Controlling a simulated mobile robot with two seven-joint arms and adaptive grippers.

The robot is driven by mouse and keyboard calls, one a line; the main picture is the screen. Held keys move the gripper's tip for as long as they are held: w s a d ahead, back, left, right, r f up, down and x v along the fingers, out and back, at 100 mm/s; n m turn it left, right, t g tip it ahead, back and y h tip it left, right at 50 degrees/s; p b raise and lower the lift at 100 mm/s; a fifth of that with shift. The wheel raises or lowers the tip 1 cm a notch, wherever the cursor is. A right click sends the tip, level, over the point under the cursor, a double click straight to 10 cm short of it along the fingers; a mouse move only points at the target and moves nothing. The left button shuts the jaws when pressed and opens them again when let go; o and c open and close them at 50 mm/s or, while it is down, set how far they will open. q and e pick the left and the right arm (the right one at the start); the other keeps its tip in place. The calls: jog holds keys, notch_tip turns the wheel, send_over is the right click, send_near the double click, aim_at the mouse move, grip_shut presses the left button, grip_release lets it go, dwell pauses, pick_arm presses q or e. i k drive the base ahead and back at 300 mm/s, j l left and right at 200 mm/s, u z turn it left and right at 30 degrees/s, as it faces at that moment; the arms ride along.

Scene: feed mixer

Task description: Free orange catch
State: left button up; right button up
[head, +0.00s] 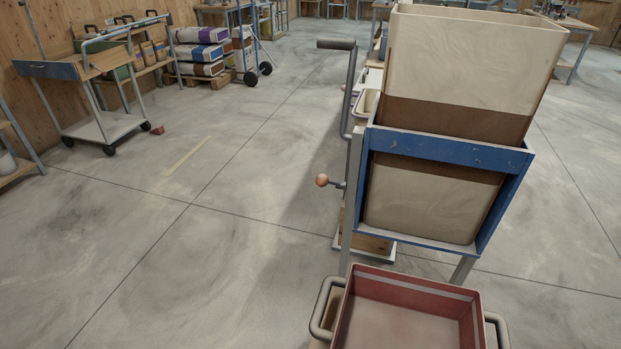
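The orange catch (322,181) is a small round orange knob on a short dark stem at the left side of the feed mixer. The mixer has a blue frame (445,149) around a large cream and brown bin (470,62). A grey crank handle (337,44) rises at the mixer's upper left, above the knob. The knob stands clear of the frame, and nothing touches it. Where its stem meets the mixer is too small to make out. Neither of my grippers shows in the head view.
A red tray (400,312) with grey handles stands in front of the mixer, at the bottom edge. A wheeled cart (108,127) and stacked sacks (199,52) stand at the back left. The concrete floor left of the mixer is open.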

aim_at(322, 180)
jog(key=k+j, duration=0.1)
jog(key=j, duration=0.85)
jog(key=i+j, duration=0.3)
jog(key=j, duration=0.15)
jog(key=i+j, duration=0.3)
jog(key=j, duration=0.2)
jog(key=i, duration=0.4)
jog(key=z, duration=0.05)
